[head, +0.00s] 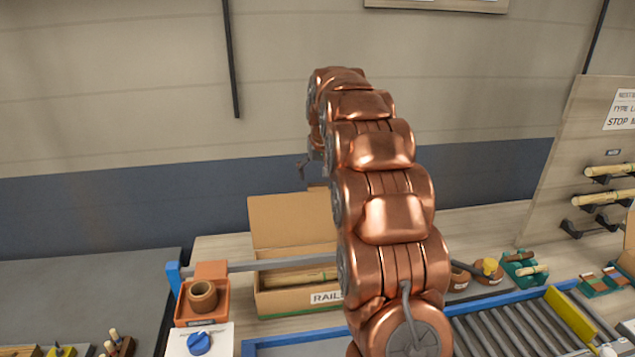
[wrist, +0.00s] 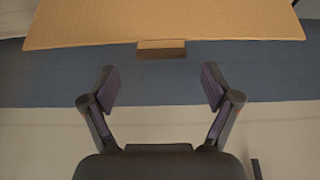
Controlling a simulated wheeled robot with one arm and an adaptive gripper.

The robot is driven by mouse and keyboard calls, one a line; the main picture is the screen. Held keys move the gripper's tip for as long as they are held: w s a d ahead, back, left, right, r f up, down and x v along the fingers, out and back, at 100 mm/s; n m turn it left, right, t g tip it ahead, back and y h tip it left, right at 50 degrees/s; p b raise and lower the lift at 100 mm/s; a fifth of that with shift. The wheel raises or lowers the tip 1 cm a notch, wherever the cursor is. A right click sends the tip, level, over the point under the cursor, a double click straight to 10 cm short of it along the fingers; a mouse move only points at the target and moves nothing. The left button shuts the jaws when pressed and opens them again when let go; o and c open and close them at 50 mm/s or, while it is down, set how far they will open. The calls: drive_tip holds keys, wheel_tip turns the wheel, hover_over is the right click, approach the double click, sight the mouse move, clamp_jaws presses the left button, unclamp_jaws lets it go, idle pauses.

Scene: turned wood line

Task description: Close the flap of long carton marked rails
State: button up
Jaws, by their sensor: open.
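The long carton (head: 268,304) marked RAILS stands on the bench in the head view, with a turned wooden piece (head: 296,279) lying inside. Its flap (head: 290,222) stands up at the back, so the carton is open. My arm hides the carton's right part. In the wrist view the flap (wrist: 160,22) fills the top, with a small tab (wrist: 161,49) at its edge. My gripper (wrist: 161,86) is open and empty, its fingers apart and just short of the tab. In the head view my gripper is mostly hidden behind the arm.
An orange tray (head: 188,311) with a wooden ring (head: 203,294) stands left of the carton. A roller conveyor (head: 507,325) and green holders (head: 524,268) lie to the right. The wall is behind.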

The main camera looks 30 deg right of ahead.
sight(318, 184)
drive_tip(key=x, duration=0.4)
drive_tip(key=shift+a+f, duration=0.1)
clamp_jaws()
idle(0.7)
